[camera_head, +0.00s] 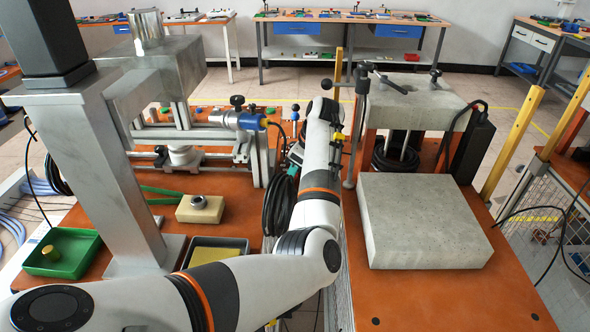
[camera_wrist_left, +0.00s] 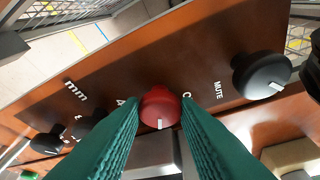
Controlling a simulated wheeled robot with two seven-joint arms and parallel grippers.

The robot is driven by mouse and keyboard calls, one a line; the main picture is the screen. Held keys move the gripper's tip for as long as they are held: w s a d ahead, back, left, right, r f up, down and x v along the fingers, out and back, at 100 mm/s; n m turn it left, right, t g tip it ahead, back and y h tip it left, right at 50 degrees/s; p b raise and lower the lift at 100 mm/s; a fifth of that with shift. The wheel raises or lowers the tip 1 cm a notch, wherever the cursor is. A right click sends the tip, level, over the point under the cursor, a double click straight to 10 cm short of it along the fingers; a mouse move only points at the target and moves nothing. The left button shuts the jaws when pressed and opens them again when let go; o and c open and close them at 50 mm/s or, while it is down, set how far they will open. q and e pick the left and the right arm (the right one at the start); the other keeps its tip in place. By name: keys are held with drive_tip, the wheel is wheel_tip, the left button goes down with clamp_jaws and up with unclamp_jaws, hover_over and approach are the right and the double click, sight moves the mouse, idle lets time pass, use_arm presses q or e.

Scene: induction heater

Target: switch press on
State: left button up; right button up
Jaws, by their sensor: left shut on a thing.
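A red rotary knob (camera_wrist_left: 160,97) with a white pointer mark sits on a brown panel (camera_wrist_left: 235,42) in the left wrist view. My left gripper (camera_wrist_left: 160,118) has its two teal ribbed fingers closed around the red knob, one on each side. The knob's white mark points toward the bottom of the picture. In the head view my left arm reaches forward over the middle of the bench and hides the knob. My right gripper is not in view.
A black knob (camera_wrist_left: 262,75) labelled MUTE stands right of the red one, with more black knobs (camera_wrist_left: 90,124) to the left. A grey stone slab (camera_head: 425,220) lies on the right bench. A metal press frame (camera_head: 125,160) and green tray (camera_head: 85,262) stand left.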

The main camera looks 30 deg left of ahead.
use_arm(q)
drive_tip(key=shift+s+m+t+b, duration=0.15)
drive_tip(key=shift+m+t+b, duration=0.5)
drive_tip(key=shift+m, duration=1.45)
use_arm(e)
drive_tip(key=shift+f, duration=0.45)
use_arm(q)
drive_tip(key=shift+t, duration=0.25)
drive_tip(key=o, duration=1)
drive_tip(key=shift+c, duration=0.2)
drive_tip(key=shift+r+p, duration=0.1)
drive_tip(key=shift+p, duration=0.2)
